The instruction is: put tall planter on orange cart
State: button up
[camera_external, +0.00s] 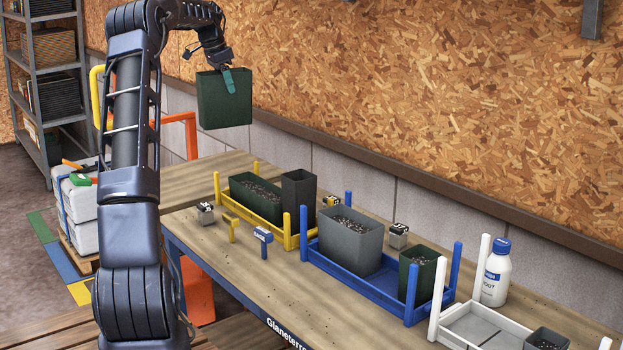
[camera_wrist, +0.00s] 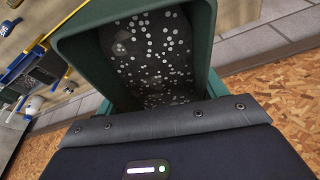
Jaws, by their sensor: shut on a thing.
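A tall dark green planter (camera_external: 224,105) hangs in the air in the external view, above and behind the left end of the workbench. My gripper (camera_external: 229,78) is shut on its upper rim, with one teal finger on the outside of the wall. In the wrist view the planter (camera_wrist: 82,58) shows from above, with dark, white-specked soil inside; my wrist housing hides its near side. Orange bars (camera_external: 192,135) and an orange panel (camera_external: 198,298), seemingly of the orange cart, show behind my arm. Most of that cart is hidden by my arm and the table.
On the workbench (camera_external: 200,230) stand a yellow rack (camera_external: 304,228) with a green trough and dark grey planter, a blue rack (camera_external: 350,278) with two planters, a white rack (camera_external: 440,316) and a white bottle (camera_external: 495,275). White sacks (camera_external: 82,215) and shelving (camera_external: 45,90) are left.

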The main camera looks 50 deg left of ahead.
jog(key=s+a+n, duration=0.3)
jog(key=s+a, duration=1.1)
jog(key=s, duration=0.1)
notch_tip(320, 180, down, 21)
jog(key=shift+y, duration=0.4)
jog(key=shift+a, duration=0.1)
jog(key=o, duration=1.3)
jog(key=shift+s+f, duration=0.1)
jog(key=v, duration=1.2)
